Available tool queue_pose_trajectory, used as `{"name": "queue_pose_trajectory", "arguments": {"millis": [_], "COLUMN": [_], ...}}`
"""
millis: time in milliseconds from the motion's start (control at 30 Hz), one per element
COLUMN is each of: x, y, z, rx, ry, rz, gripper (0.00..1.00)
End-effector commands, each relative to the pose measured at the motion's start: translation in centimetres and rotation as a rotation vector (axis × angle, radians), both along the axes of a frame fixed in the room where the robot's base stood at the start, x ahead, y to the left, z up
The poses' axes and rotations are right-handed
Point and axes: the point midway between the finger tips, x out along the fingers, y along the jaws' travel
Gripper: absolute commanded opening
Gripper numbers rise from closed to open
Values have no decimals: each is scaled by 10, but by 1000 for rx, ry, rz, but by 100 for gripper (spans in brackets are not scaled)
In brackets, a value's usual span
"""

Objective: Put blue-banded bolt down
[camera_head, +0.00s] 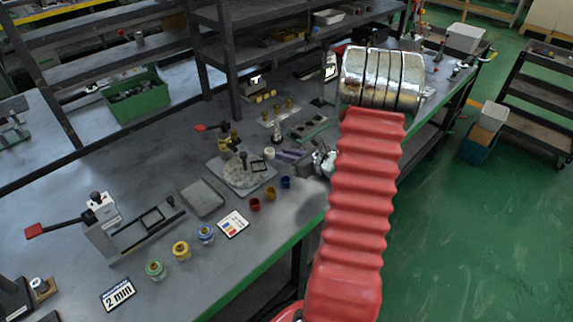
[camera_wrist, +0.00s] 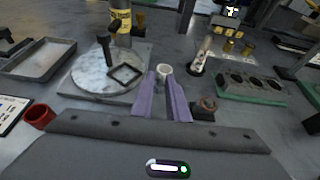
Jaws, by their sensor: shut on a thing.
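My gripper (camera_wrist: 164,88) has two purple fingers close together, with a small pale round-ended piece (camera_wrist: 165,70) at their tips. This piece appears to be the bolt; no blue band shows on it, and its lower part is hidden. In the head view my gripper (camera_head: 284,154) is over the bench, right of a round plate, with the pale piece (camera_head: 269,153) at its left end. A small blue cup (camera_head: 286,182) stands below the gripper in the head view. Whether the piece touches the bench cannot be told.
A grey round plate (camera_wrist: 97,78) with an upright black post lies left of the fingers. A red cup (camera_wrist: 39,116) and a shallow tray (camera_wrist: 43,60) are farther left. A green-based block with holes (camera_wrist: 250,89) and a pale cone-shaped item (camera_wrist: 201,57) stand right.

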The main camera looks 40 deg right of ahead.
Motion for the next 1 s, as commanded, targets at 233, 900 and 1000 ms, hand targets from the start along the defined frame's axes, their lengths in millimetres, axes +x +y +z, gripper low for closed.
{"name": "queue_pose_trajectory", "arguments": {"millis": [233,900,1000], "x": [0,-1,-1], "y": [0,-1,-1], "z": [-22,-43,-43], "rx": [2,1,1], "ry": [1,0,0], "rz": [0,-1,-1], "gripper": [0,18,22]}}
